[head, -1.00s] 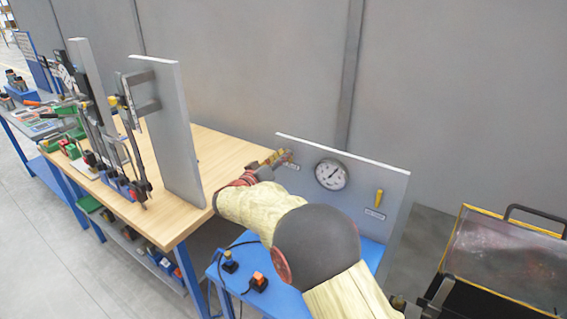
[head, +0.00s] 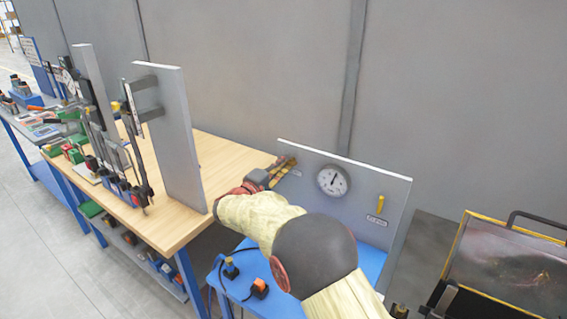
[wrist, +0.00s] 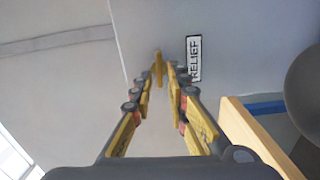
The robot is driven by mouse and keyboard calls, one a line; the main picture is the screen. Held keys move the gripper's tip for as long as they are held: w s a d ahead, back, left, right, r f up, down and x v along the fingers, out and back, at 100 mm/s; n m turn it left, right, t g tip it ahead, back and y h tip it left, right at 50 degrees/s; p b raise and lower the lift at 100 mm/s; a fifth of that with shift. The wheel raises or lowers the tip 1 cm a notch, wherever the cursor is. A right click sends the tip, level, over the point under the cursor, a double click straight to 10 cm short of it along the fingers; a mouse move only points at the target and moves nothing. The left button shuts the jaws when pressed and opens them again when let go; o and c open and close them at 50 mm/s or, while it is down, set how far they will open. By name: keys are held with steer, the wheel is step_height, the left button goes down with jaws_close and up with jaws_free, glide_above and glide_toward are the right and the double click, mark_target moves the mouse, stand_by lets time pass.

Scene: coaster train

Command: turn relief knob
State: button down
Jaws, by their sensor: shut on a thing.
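The yellow relief knob (wrist: 158,66) shows at the upper middle of the wrist view, beside a white label that reads RELIEF (wrist: 195,59). My gripper (wrist: 159,80) is shut on the knob, with a finger on each side of it. In the head view my gripper (head: 286,164) is at the upper left of the grey panel (head: 360,181) and hides the knob. A round dial gauge (head: 333,181) sits on the panel to the right of my gripper.
A yellow lever (head: 380,204) with a label is on the panel's right side. The panel stands on a blue bench (head: 370,264). An orange-topped switch box (head: 258,289) and cables lie there. A wooden table (head: 225,155) with an upright board (head: 170,130) stands to the left.

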steer(key=shift+s+f+n+p, duration=0.15)
steer(key=shift+n+p, duration=0.75)
steer(key=shift+n, duration=0.75)
steer(key=shift+w+f+n+p, duration=0.15)
steer(key=shift+n+p, duration=0.8)
steer(key=shift+n, duration=0.65)
steer(key=shift+s+f+n+p, duration=0.15)
steer(key=shift+n+p, duration=0.75)
steer(key=shift+n, duration=0.75)
steer(key=c, duration=1.9)
jaws_free()
steer(key=v, duration=1.1)
steer(key=shift+s+a, duration=0.2)
steer(key=shift+s, duration=0.1)
